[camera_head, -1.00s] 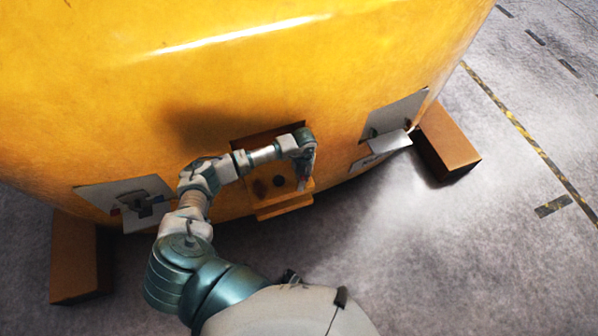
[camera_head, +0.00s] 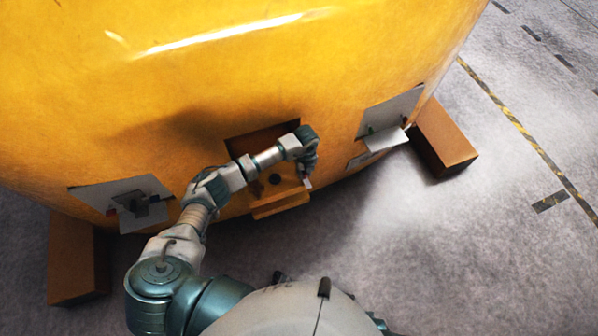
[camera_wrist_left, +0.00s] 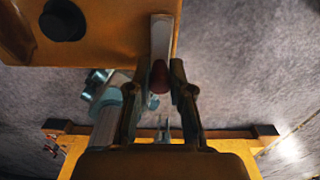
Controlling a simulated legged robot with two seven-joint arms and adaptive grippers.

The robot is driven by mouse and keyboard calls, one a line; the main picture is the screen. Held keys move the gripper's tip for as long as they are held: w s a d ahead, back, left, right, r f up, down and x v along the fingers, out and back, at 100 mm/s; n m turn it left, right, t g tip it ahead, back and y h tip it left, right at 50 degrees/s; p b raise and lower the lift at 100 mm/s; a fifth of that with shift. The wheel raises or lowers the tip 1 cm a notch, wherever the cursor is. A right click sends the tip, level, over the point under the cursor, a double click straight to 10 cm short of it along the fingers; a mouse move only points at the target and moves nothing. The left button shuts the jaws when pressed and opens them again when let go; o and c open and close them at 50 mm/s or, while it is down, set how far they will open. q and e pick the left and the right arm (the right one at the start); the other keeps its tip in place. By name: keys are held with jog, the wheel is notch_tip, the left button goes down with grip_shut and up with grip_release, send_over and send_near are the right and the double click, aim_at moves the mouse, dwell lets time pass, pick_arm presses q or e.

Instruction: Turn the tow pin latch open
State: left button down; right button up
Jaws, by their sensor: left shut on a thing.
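The tow pin latch handle (camera_wrist_left: 161,40) is a pale grey bar with a dark red end, seen in the left wrist view. It hangs beside a yellow block with a dark round hole (camera_wrist_left: 64,19). My left gripper (camera_wrist_left: 158,85) is shut on the red end, one finger on each side. In the head view my left gripper (camera_head: 307,176) is at the right side of the yellow tow bracket (camera_head: 280,203), with a small red spot at its fingertips. The wrist and fingers hide most of the latch there. My right gripper is not in view.
The yellow counterweight casting (camera_head: 250,85) rises behind the bracket. Grey plates with small levers sit at left (camera_head: 95,196) and right (camera_head: 390,110). Brown blocks stand at left (camera_head: 72,262) and right (camera_head: 443,135). The grey floor (camera_head: 450,260) at front right is clear.

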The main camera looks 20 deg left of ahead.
pick_arm(q)
jog(key=shift+w+r, duration=0.2)
jog(key=c, duration=1)
grip_release()
jog(key=shift+f, duration=0.15)
jog(key=shift+s, duration=0.1)
notch_tip(320, 180, up, 12)
jog(key=shift+f, duration=0.1)
